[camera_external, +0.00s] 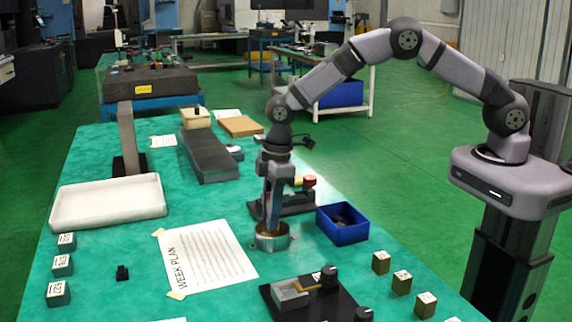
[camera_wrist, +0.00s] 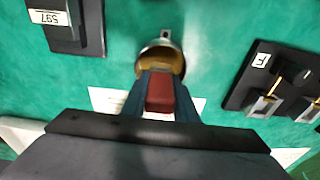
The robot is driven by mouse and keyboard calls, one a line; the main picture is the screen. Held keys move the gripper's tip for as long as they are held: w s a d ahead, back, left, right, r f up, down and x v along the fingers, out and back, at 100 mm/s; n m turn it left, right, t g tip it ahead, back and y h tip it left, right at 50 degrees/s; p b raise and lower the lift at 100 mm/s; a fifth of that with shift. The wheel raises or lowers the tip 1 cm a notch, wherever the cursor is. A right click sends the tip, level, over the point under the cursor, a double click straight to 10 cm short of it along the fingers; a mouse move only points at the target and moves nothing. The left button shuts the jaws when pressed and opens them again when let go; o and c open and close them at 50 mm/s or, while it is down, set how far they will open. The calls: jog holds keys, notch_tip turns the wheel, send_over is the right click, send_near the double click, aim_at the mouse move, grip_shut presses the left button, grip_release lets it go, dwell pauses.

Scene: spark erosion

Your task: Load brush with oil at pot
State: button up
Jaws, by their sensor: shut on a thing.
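The metal oil pot (camera_external: 271,240) stands on the green table, right of the week plan sheet. In the wrist view the pot (camera_wrist: 166,43) shows its rim and an amber inside. My gripper (camera_external: 271,222) points down directly over the pot, its tips at about rim height. In the wrist view my gripper (camera_wrist: 160,82) is shut on the red-brown handle of the brush (camera_wrist: 160,95). The bristles are hidden, so I cannot tell whether they touch the oil.
A blue bin (camera_external: 343,237) stands close to the right of the pot. A black fixture (camera_external: 296,206) lies behind it. The week plan sheet (camera_external: 208,255) and a white tray (camera_external: 75,212) lie left. Labelled blocks (camera_external: 402,281) stand near the right edge.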

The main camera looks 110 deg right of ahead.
jog(key=shift+r+p, duration=1.45)
jog(key=shift+r, duration=1)
jog(key=s+a+r, duration=0.1)
jog(key=s+a, duration=0.5)
jog(key=a, duration=0.5)
jog(key=s+a+r, duration=0.2)
jog(key=s+a, duration=0.5)
jog(key=a, duration=0.4)
jog(key=shift+r, duration=0.3)
